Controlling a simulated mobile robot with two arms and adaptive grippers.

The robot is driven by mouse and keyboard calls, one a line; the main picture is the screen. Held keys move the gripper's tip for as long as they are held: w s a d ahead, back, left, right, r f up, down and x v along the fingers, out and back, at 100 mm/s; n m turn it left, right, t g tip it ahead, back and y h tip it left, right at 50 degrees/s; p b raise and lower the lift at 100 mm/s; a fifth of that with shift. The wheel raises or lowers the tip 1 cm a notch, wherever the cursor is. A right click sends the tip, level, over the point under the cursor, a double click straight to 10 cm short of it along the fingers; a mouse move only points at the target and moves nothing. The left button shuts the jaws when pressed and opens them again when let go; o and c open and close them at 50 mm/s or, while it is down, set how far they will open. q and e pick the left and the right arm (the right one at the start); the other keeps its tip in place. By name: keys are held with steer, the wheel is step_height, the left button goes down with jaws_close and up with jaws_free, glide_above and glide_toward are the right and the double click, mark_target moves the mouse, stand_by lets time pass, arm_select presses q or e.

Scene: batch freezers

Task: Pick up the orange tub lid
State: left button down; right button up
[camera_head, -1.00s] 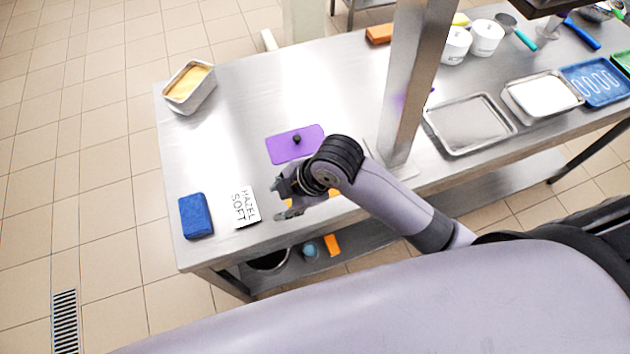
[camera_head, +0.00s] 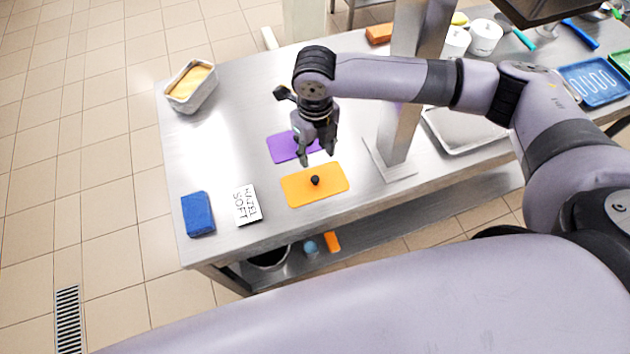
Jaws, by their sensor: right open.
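The orange tub lid (camera_head: 330,188) lies flat on the steel table, with a small black knob at its middle. My right gripper (camera_head: 318,158) is open and empty, pointing down above the table just behind the lid's knob. The purple lid (camera_head: 282,147) lies behind the orange one and is partly hidden by this gripper. My left gripper is not in view.
A metal post (camera_head: 393,140) stands on the table right of the lids. A card reading HAZEL SOFT (camera_head: 245,205) and a blue cloth or sponge (camera_head: 198,214) lie to the left. A tub with yellow contents (camera_head: 191,88) stands at the back left.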

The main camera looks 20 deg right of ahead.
glide_above(316, 180)
step_height(316, 180, down, 6)
steer(key=shift+s+a+f+b, duration=0.1)
steer(key=shift+a+f+b, duration=0.05)
steer(key=shift+b, duration=0.15)
steer(key=shift+f+b, duration=0.7)
steer(key=f+b, duration=0.6)
steer(key=shift+w+b, duration=0.2)
steer(key=shift+b, duration=0.2)
steer(key=shift+c, duration=0.4)
jaws_close()
